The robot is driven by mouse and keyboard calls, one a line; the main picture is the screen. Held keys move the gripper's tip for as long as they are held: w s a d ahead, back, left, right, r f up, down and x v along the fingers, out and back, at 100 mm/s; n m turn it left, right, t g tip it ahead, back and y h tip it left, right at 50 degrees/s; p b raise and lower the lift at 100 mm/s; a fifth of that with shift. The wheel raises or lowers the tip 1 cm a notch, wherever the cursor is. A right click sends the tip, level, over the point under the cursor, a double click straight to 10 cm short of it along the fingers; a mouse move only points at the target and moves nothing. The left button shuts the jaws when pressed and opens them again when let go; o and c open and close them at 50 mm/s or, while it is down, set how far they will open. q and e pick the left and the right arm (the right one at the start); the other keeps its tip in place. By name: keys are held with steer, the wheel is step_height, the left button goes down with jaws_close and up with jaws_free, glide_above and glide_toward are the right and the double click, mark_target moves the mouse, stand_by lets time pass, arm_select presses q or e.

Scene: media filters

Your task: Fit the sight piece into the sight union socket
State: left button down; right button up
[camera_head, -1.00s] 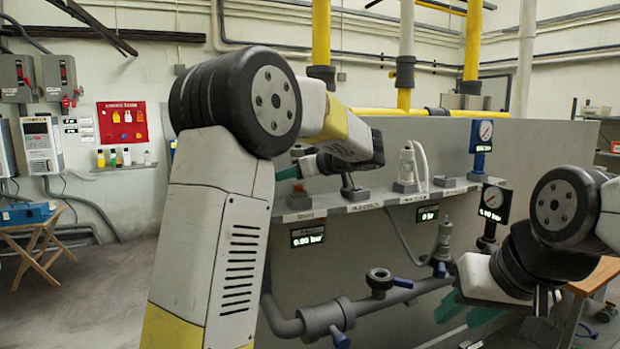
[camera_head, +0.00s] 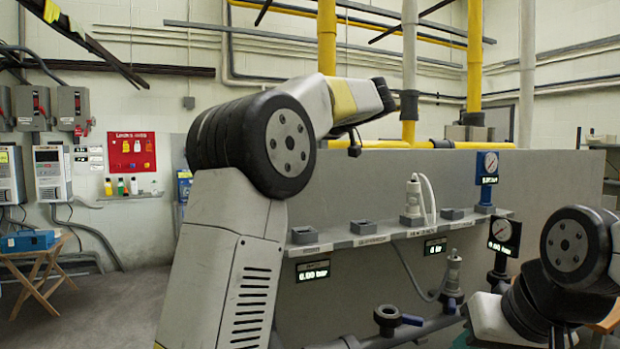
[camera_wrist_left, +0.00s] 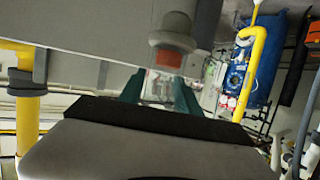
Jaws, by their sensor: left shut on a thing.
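My left arm rises across the head view, and its gripper is hidden there behind the forearm. In the left wrist view my left gripper (camera_wrist_left: 160,88) shows teal fingers shut on a pale, rounded piece with a reddish band, which looks like the sight piece (camera_wrist_left: 171,28). The piece is held in the air, and its lower part is unclear between the fingers. An upward-facing dark ring fitting (camera_head: 387,315) on the pipe looks like the sight union socket. My right gripper (camera_head: 466,338) is at the bottom right, its fingers mostly cut off, apart from the ring.
A grey panel has a shelf (camera_head: 372,240) with several small square holders and a white fitting (camera_head: 412,200). Gauges (camera_head: 502,232) stand at right. Yellow pipes (camera_head: 327,45) rise behind the panel.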

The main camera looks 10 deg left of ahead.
arm_select(q)
step_height(320, 180, up, 11)
stand_by(0.4)
stand_by(0.4)
steer(key=c, duration=1.7)
jaws_free()
jaws_close()
